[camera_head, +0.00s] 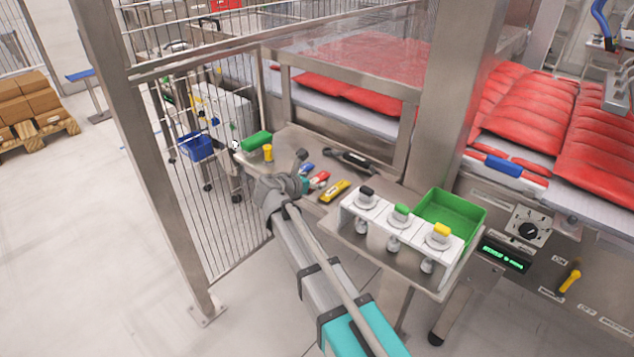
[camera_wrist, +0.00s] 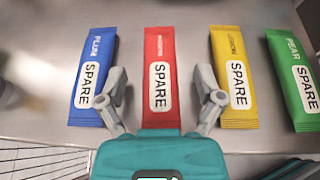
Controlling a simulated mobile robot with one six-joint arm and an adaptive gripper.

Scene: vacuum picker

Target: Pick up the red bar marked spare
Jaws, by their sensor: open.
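The red bar (camera_wrist: 160,75) lies flat on the metal table in the wrist view, with a white label reading SPARE. It also shows small in the head view (camera_head: 319,178), partly covered by my gripper. My gripper (camera_wrist: 161,82) is open, its two fingers at either side of the red bar's width in the picture. Nothing is between the fingers in a grip. I cannot tell how high the fingers are above the bar.
A blue bar (camera_wrist: 95,75) lies left of the red one; a yellow bar (camera_wrist: 234,78) and a green bar (camera_wrist: 293,78) lie to the right, all marked SPARE. A white stand (camera_head: 394,243) with three knobs and a green bin (camera_head: 470,206) occupy the table's right end.

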